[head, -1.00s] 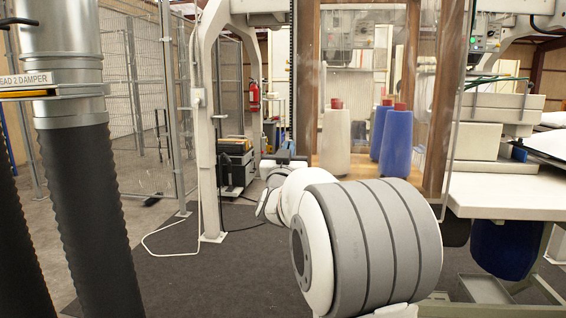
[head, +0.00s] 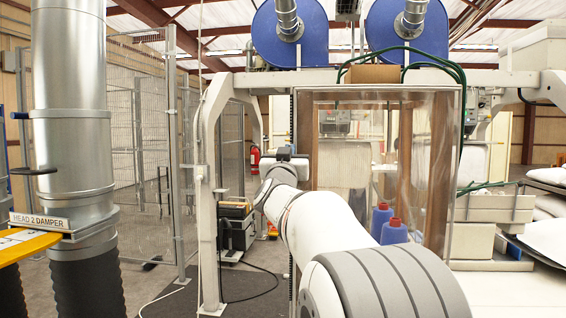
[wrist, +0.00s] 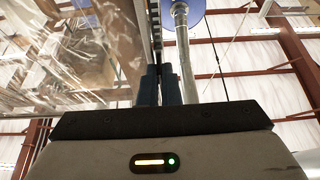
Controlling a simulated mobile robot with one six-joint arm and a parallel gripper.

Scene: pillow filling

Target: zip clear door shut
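The clear door (head: 345,150) is a transparent plastic sheet on the wood-framed enclosure in the head view. A dark vertical zip line (head: 292,120) runs along its left edge. My gripper (head: 302,161) is at this edge, around the upper middle of the door. In the wrist view, the two dark blue fingers of my gripper (wrist: 160,85) are close together, beside the edge of the clear sheet (wrist: 90,50). The zip's pull is too small or hidden, so I cannot see whether it is between the fingers.
A white machine post (head: 209,200) stands left of my arm, with a mesh fence (head: 140,140) beyond. A large damper duct (head: 75,120) is at the far left. White machine parts (head: 490,240) are at the right.

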